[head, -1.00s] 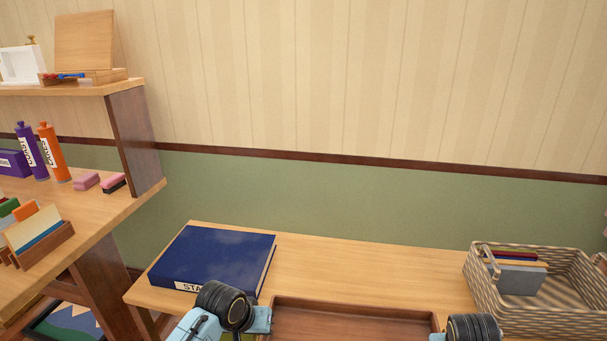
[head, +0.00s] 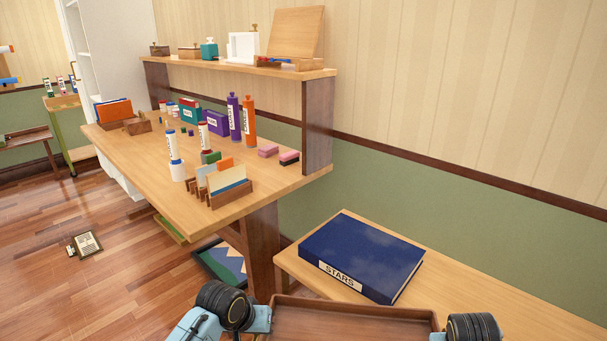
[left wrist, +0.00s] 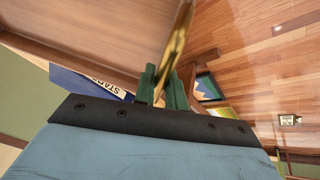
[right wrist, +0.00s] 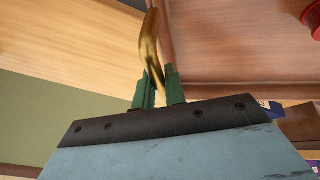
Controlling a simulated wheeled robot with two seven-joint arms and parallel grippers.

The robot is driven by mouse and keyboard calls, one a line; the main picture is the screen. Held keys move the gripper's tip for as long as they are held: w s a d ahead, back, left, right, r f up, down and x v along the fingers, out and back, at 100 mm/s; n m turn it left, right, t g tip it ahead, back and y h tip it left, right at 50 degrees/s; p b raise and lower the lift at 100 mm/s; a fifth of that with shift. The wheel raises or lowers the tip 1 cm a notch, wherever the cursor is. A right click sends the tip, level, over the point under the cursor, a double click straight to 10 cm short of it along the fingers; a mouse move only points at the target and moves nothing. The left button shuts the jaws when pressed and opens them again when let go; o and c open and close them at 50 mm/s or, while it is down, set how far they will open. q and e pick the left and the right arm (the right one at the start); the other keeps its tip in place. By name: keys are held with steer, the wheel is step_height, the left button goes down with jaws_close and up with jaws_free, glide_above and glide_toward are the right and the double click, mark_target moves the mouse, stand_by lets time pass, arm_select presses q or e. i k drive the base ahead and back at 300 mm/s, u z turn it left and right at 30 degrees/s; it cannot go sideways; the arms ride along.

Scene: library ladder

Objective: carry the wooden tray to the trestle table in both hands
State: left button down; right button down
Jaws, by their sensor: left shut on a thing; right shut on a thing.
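The brown wooden tray (head: 350,322) shows at the bottom of the head view, its near part cut off. My left gripper (head: 261,320) is at its left end and my right gripper (head: 436,337) at its right end. In the left wrist view green fingers are shut on a brass handle (left wrist: 178,40). In the right wrist view the fingers are shut on the other brass handle (right wrist: 150,45). The tray floor looks empty in the head view. A wooden table (head: 190,215) with a dark leg stands left; I cannot tell whether it is the trestle table.
A blue STARS book (head: 362,256) lies on a lower wooden top (head: 470,312) just beyond the tray. The left table bears card holders, bottles and a raised shelf (head: 235,68). A small framed item (head: 86,243) lies on the open floor at left.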

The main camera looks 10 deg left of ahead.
mark_target(158, 154)
steer(key=u, duration=2.4)
steer(key=i, duration=5.3)
steer(key=z, duration=0.25)
